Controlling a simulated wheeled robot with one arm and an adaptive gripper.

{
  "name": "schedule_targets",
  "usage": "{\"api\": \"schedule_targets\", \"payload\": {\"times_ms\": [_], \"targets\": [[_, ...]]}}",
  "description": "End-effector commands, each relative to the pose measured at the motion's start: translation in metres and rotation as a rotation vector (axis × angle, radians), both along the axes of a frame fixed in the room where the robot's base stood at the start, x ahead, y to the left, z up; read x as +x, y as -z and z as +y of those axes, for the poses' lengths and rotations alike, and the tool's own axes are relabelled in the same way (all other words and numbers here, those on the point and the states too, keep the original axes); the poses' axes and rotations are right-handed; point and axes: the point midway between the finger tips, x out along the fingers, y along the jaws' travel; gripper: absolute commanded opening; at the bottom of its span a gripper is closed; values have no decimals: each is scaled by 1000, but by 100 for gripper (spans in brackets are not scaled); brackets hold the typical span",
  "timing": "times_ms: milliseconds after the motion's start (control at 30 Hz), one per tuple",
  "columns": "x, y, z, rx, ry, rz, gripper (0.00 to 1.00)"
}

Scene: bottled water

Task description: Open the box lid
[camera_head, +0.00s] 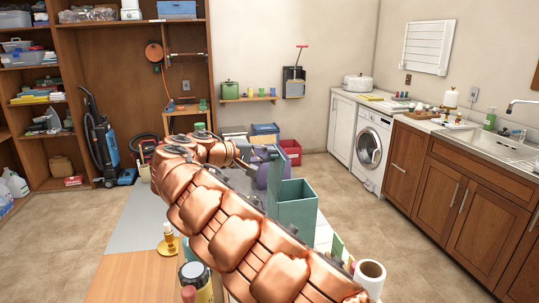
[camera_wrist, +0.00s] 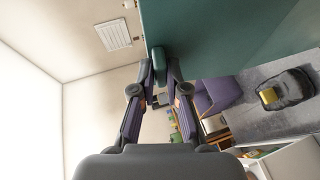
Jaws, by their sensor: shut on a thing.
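The teal box (camera_head: 297,212) stands on the table, right of my copper arm, in the head view. Its lid (camera_head: 276,168) looks raised, standing steeply at the box's left side. In the wrist view, a broad teal panel that looks like the lid (camera_wrist: 225,35) fills the top right. A small rounded teal handle (camera_wrist: 158,62) sits at its edge. My gripper (camera_wrist: 160,78) is shut on this handle, with one finger on each side. In the head view, my gripper is near the lid, partly hidden by my arm.
A purple chair-like thing (camera_wrist: 215,95) shows below the panel in the wrist view. Floor is free (camera_head: 400,245) between the table and the cabinets.

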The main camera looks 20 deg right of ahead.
Motion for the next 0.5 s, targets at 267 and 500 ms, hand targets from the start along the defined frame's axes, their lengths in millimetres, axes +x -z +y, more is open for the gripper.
{"api": "schedule_targets", "payload": {"times_ms": [267,500], "targets": [[1,6,2,9,-2,7,22],[0,4,0,6,1,4,38]]}}
